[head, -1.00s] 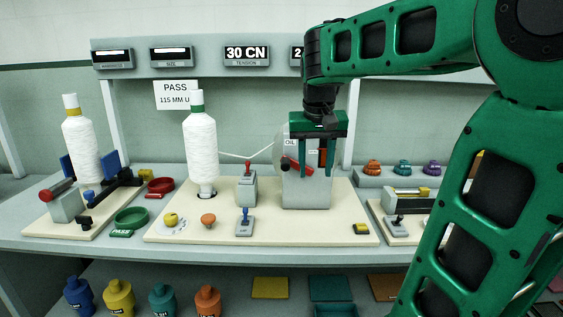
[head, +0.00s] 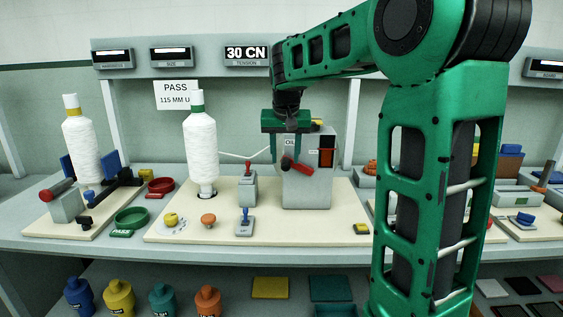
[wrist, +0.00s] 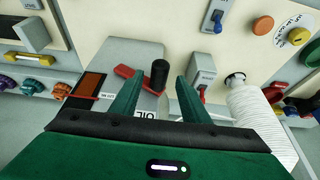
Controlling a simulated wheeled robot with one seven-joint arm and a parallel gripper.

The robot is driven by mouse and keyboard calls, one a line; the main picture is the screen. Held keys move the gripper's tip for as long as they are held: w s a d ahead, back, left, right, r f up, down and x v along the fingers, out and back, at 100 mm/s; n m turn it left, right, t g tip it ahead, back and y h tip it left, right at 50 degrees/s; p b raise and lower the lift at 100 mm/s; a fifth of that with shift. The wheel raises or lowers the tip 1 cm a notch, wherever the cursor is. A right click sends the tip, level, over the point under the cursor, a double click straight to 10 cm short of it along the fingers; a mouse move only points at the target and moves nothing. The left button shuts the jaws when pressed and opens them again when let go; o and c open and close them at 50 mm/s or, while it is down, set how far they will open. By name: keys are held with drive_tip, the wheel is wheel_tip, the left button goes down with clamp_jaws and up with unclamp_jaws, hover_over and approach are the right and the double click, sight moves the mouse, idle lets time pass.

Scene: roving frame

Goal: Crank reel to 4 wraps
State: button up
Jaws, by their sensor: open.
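The reel unit is a grey box (head: 310,190) marked OIL on the middle board. Its red crank arm (head: 303,168) has a black handle (head: 287,164) at its left end. In the wrist view the red arm (wrist: 124,71) and upright black handle (wrist: 160,73) show clearly. My gripper (head: 285,158) is open and points down at the handle. In the wrist view the handle stands between the fingertips, with gaps on both sides. A white yarn cone (head: 200,150) stands to the left, its thread running toward the unit. The wraps cannot be made out.
A red-topped switch box (head: 247,185) and a blue lever (head: 245,217) stand left of the unit. A tension display (head: 247,55) reads 30 CN.

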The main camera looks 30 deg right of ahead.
drive_tip(key=shift+x, duration=1)
clamp_jaws()
drive_tip(key=shift+a, duration=0.15)
drive_tip(key=shift+r, duration=0.1)
drive_tip(key=shift+r, duration=0.15)
